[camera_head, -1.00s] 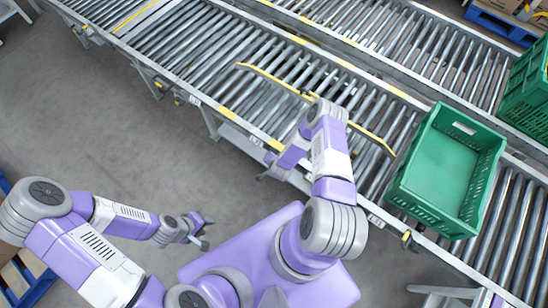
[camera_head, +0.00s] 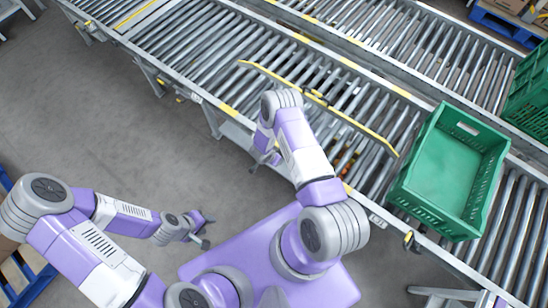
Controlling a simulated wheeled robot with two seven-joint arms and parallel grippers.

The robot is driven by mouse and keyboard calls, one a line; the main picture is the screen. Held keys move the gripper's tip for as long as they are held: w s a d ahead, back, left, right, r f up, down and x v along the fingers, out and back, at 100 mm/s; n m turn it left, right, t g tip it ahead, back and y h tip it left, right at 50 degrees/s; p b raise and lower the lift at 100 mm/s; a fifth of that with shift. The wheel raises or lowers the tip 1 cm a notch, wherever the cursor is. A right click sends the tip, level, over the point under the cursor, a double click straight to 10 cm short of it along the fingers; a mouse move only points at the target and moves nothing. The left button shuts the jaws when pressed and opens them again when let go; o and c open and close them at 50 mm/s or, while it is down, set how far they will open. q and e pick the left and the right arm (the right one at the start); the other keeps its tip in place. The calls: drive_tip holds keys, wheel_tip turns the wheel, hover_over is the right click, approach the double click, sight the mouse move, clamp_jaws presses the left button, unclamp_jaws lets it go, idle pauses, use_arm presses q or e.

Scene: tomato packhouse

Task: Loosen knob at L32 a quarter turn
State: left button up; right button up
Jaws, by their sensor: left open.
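A dark knob (camera_head: 410,240) with a yellow part sits on the near side rail of the conveyor, below the green crate. A small white label (camera_head: 377,221) is on the rail to its left; its text is too small to read. Another white label (camera_head: 195,98) is farther left on the rail. I cannot tell which knob is L32. My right gripper (camera_head: 258,163) points down beside the near rail, left of the knob; its jaws are too small and partly hidden to judge. My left gripper (camera_head: 207,231) is open and empty above the floor, well away from the rail.
A yellow guide bar (camera_head: 320,103) runs slantwise above the rollers. A green crate (camera_head: 408,195) stands on the near conveyor at the right, and another green crate (camera_head: 528,90) stands at the right edge. Grey floor (camera_head: 110,145) is clear at the left.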

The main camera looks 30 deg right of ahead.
drive_tip(key=shift+w, duration=0.1)
idle(0.3)
drive_tip(key=o, duration=1.1)
drive_tip(key=shift+c, duration=0.2)
drive_tip(key=p+v, duration=0.2)
drive_tip(key=v, duration=0.5)
drive_tip(key=shift+r, duration=0.3)
drive_tip(key=shift+a, duration=0.1)
drive_tip(key=s+a+r+n+y, duration=0.5)
drive_tip(key=s+a+n, duration=0.1)
drive_tip(key=s+a, duration=0.1)
drive_tip(key=shift+a+r, duration=0.3)
drive_tip(key=shift+a, duration=0.35)
drive_tip(key=s+a+r+n+y, duration=0.1)
drive_tip(key=s+a+r, duration=0.1)
drive_tip(key=s+a+r+n+g+y, duration=0.1)
drive_tip(key=s+r+n, duration=0.1)
drive_tip(key=s, duration=0.1)
drive_tip(key=s+a+r+n+y, duration=0.1)
drive_tip(key=s+a+n, duration=0.1)
drive_tip(key=s, duration=0.1)
drive_tip(key=shift+a+r, duration=0.35)
drive_tip(key=shift+r, duration=0.05)
drive_tip(key=shift+c, duration=0.2)
